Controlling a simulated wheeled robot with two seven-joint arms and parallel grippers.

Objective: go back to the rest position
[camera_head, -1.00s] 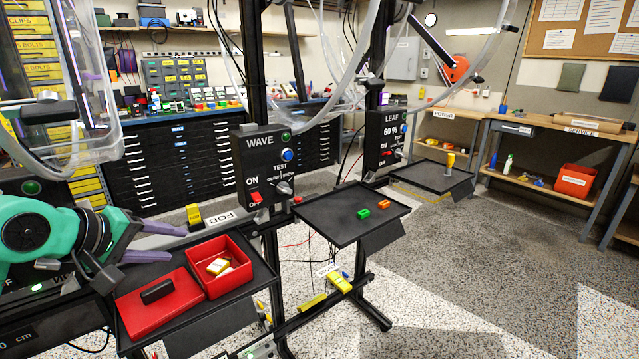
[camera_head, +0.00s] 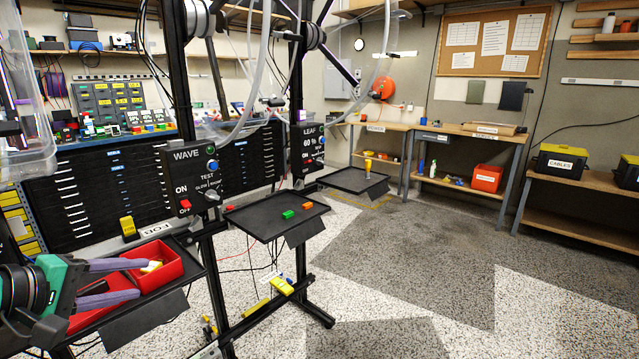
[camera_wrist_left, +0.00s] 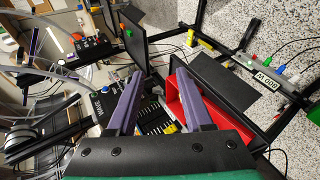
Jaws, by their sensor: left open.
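My left gripper (camera_head: 128,281) comes in from the left edge in the head view, its two purple fingers spread apart with nothing between them. It is in front of a red bin (camera_head: 172,262) on a black tray and covers part of it. In the left wrist view the open fingers (camera_wrist_left: 160,92) also show, with the red bin (camera_wrist_left: 182,92) just behind the right-hand finger. I cannot tell whether the finger touches the bin. My right gripper is not in view.
The WAVE control box (camera_head: 196,180) stands on a black post beside the bin. A black tray (camera_head: 262,222) holds a green block (camera_head: 288,214) and an orange block (camera_head: 308,206). A LEAF box (camera_head: 308,146) is farther back. The speckled floor at right is clear.

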